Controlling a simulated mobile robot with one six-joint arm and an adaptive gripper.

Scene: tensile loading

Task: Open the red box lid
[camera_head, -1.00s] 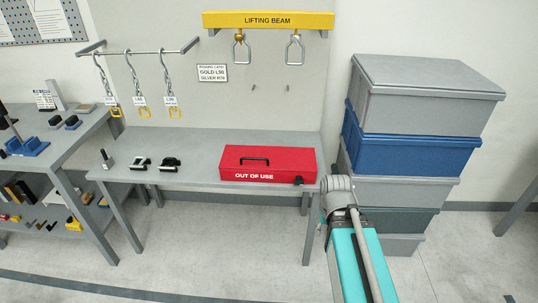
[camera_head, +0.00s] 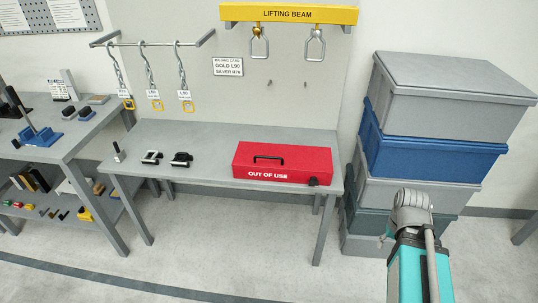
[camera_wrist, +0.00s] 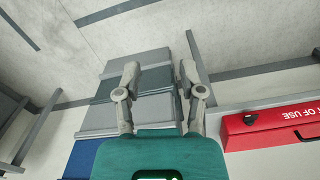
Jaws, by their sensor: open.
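The red box (camera_head: 283,162) sits shut on the right part of the grey table, with a dark handle on its lid and "OUT OF USE" on its front. A dark latch or knob shows at its lower right corner. In the wrist view part of the red box (camera_wrist: 270,129) shows at the right edge, upside down. My gripper (camera_wrist: 158,72) is open and empty, its two fingers apart, over the area of the stacked boxes and away from the red box. In the head view my arm is to the right of the table and the gripper's fingertips are not clear.
Stacked grey and blue boxes (camera_head: 433,130) stand right of the table (camera_head: 215,135). Two small black-and-white items (camera_head: 181,159) lie left of the red box. A lifting beam (camera_head: 288,14) and hooks on a rail hang above. Floor in front is clear.

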